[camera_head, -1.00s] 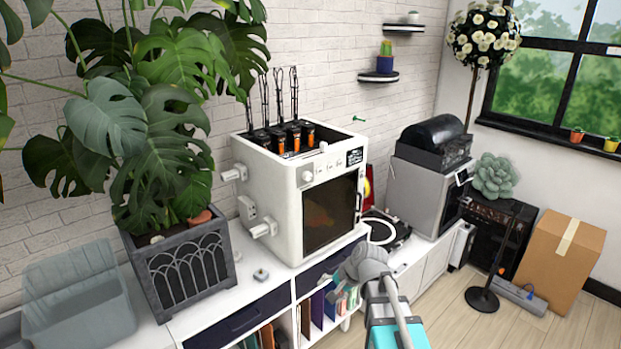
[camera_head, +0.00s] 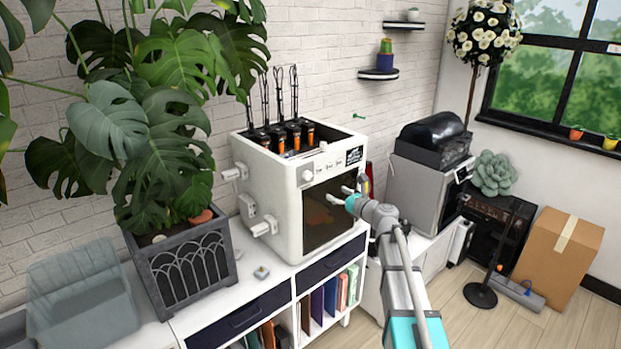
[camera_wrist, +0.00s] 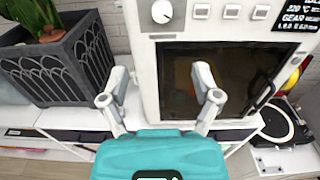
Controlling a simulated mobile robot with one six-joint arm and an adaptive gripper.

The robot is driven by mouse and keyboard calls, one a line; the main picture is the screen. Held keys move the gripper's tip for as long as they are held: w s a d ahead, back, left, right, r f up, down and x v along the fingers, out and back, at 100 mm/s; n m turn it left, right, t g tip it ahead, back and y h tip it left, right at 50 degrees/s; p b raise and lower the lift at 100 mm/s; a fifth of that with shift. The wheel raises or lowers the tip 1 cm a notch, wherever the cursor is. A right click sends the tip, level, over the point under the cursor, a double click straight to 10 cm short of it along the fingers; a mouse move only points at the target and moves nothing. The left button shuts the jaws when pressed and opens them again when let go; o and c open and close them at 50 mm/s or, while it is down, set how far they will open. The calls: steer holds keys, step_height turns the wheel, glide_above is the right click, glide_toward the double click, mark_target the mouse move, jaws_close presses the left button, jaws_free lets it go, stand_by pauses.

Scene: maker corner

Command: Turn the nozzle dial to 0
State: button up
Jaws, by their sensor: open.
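The nozzle dial appears to be the round white knob (camera_head: 308,176) at the upper left of the white 3D printer's front (camera_head: 272,193). In the wrist view the dial (camera_wrist: 162,12) shows near the top edge, with a dark pointer mark; its scale is too small to read. My gripper (camera_head: 340,195) is open and empty in front of the printer's dark door, below and to the right of the dial. In the wrist view my open gripper (camera_wrist: 160,84) has its two fingers spread across the lower door area, apart from the dial.
Square buttons (camera_wrist: 202,11) sit right of the dial, then a dark display (camera_wrist: 295,14). A potted plant in a grey planter (camera_head: 183,268) stands left of the printer. A turntable (camera_wrist: 283,122) lies to the right. The space before the door is open.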

mark_target(309, 177)
steer(key=shift+w+d+r, duration=0.1)
steer(key=shift+w, duration=0.1)
stand_by(0.3)
steer(key=x, duration=1.3)
steer(key=shift+w+a, duration=0.25)
steer(key=shift+a, duration=0.05)
steer(key=shift+c, duration=0.2)
jaws_close()
